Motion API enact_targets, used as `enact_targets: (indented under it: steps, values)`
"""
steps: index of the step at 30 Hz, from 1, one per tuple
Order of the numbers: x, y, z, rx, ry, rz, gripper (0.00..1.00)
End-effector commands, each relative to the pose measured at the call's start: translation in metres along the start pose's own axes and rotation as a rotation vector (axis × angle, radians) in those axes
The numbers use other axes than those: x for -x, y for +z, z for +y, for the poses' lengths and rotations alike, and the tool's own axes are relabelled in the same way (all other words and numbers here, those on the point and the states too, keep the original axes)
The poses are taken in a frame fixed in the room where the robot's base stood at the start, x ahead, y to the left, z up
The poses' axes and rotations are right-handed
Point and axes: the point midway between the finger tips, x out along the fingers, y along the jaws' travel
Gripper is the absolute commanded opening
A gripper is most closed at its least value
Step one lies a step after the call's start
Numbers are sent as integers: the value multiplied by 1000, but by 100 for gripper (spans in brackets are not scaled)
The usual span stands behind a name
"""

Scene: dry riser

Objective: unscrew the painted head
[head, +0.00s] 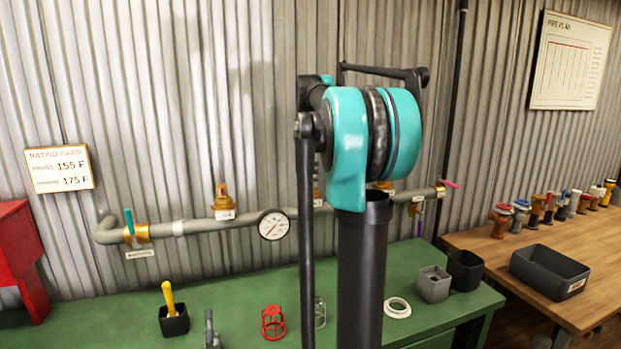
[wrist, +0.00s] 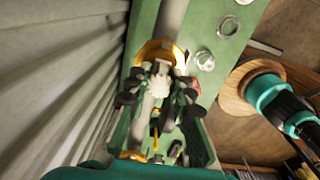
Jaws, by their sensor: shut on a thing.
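A grey pipe (head: 190,227) runs along the corrugated wall. It carries brass fittings with small white tags, one with a brass head on top (head: 221,197). Other fittings are partly hidden behind my arm in the head view. In the wrist view my gripper (wrist: 159,88) is at the pipe, with dark fingers on both sides of a pale, whitish piece that looks like the painted head (wrist: 160,68). The fingers are closed on it. A brass fitting (wrist: 158,48) shows just beyond. In the head view my gripper is hidden behind my arm.
A pressure gauge (head: 273,225) hangs on the pipe. The green bench (head: 240,310) holds a cup with a yellow-handled tool (head: 173,309), a red cage (head: 272,322), a white ring (head: 397,307) and grey cups (head: 433,284). The wooden table (head: 487,247) bears several heads and a dark bin (head: 549,272).

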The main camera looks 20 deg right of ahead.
Motion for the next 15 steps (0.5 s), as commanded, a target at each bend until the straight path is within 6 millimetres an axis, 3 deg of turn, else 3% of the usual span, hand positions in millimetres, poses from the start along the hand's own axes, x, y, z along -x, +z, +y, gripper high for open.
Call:
enact_targets:
  steps: [15]
  values:
    - [0,0,0,480,0,0,0]
